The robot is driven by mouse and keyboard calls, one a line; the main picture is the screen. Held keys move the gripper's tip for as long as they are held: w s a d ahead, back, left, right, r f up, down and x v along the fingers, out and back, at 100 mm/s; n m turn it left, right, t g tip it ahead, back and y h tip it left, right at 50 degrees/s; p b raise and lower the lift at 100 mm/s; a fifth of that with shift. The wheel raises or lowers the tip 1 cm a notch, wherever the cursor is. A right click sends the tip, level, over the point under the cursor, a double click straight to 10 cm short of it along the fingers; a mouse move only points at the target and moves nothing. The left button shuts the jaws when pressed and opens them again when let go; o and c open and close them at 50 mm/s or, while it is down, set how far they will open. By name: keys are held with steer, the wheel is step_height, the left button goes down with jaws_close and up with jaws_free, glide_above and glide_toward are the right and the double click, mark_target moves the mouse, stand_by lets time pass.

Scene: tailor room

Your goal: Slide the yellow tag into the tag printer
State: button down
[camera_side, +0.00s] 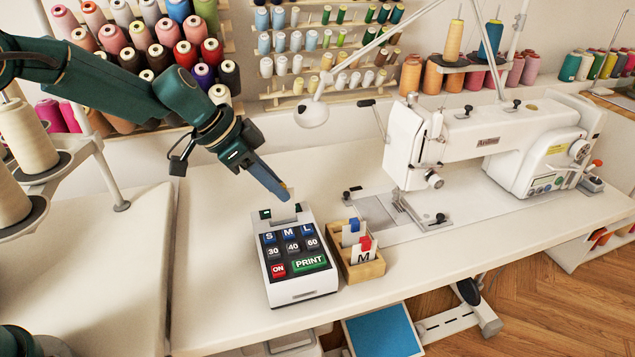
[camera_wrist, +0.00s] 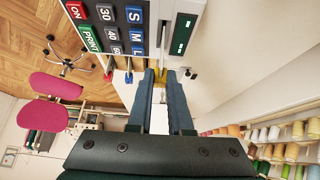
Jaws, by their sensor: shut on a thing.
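The tag printer (camera_side: 298,262) stands on the white table, its S, M, L, number, ON and PRINT keys facing the side camera. In the wrist view the printer (camera_wrist: 150,30) fills the upper middle. My gripper (camera_side: 283,194) points down from the upper left, just above the printer's top end. In the wrist view my gripper (camera_wrist: 161,76) is shut on the yellow tag (camera_wrist: 159,81), which shows as a thin yellow piece at the fingertips. The fingers hide most of the tag. I cannot tell whether its lower edge is inside the slot.
A wooden tag box (camera_side: 366,268) with blue-topped and red-topped white tags stands close to the printer's right. A white sewing machine (camera_side: 480,145) stands farther right. Thread racks line the wall behind. The table left of the printer is clear.

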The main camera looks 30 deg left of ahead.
mark_target(278, 220)
steer(key=shift+f, duration=1.25)
steer(key=shift+f, duration=0.1)
steer(key=shift+f, duration=0.35)
steer(key=shift+f, duration=0.6)
steer(key=c, duration=0.8)
jaws_free()
steer(key=shift+o, duration=0.2)
steer(key=shift+r, duration=0.1)
steer(key=shift+v, duration=2.55)
